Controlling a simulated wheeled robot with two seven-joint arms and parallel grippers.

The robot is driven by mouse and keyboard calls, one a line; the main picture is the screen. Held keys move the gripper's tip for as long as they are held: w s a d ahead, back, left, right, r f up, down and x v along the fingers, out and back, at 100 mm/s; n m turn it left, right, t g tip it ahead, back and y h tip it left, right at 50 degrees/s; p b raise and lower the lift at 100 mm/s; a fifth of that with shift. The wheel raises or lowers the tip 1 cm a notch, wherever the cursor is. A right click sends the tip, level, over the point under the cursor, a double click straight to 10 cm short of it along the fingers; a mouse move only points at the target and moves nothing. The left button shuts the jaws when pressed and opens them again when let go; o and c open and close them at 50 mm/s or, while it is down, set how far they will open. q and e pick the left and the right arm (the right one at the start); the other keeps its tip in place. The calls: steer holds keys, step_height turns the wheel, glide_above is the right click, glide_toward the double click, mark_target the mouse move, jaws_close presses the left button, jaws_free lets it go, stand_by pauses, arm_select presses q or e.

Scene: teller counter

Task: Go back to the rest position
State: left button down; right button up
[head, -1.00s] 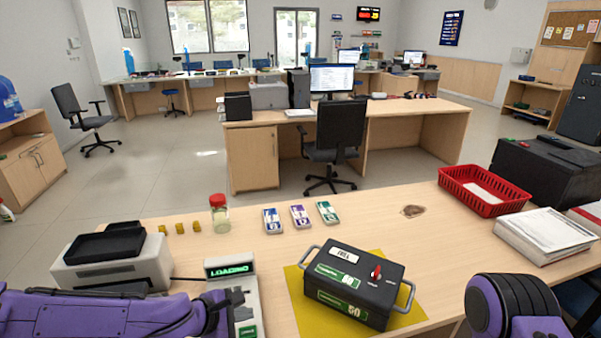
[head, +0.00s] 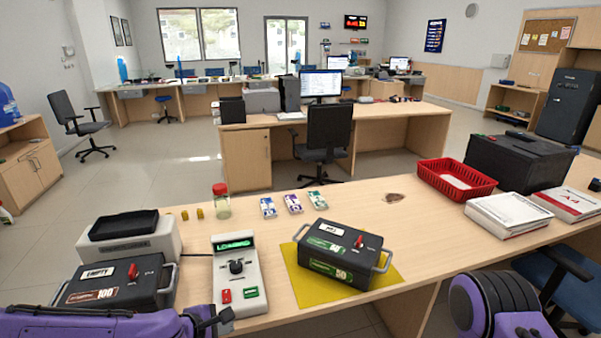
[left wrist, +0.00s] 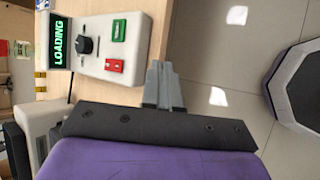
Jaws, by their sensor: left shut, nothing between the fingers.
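My left gripper (head: 222,317) is at the near edge of the counter, just below the grey keypad unit (head: 237,275) with its green LOADING display. In the left wrist view the fingers (left wrist: 163,84) are together and empty, past the counter edge, with floor beyond. My purple left forearm (head: 90,325) crosses the bottom left of the head view. My right arm (head: 495,303) shows as a purple and black part at the bottom right; its gripper is out of view.
A black cash box (head: 115,283) marked 100 stands left of the keypad unit. Another black box (head: 342,252) marked 50 sits on a yellow mat (head: 302,288). A jar (head: 221,203), banknote bundles (head: 293,203), a red basket (head: 430,180) and paper packs (head: 508,213) stand farther back.

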arm_select(q)
steer(key=s+a+f+m+g+y, duration=0.1)
steer(key=s+a+f+m+y, duration=0.15)
steer(key=s+f, duration=0.4)
steer(key=s+a+f+m+g+y, duration=0.1)
steer(key=s+a+f+m+y, duration=0.15)
steer(key=s+f, duration=0.4)
steer(key=s+a+f+m+g+y, duration=0.1)
steer(key=s+a+f+m, duration=0.2)
steer(key=s, duration=0.4)
steer(key=s+a+f+m+g+y, duration=0.1)
steer(key=s+a+f+m, duration=0.2)
steer(key=s, duration=0.4)
steer(key=shift+s+a+f+m, duration=0.35)
steer(key=shift+a+m, duration=0.45)
steer(key=shift+a, duration=0.1)
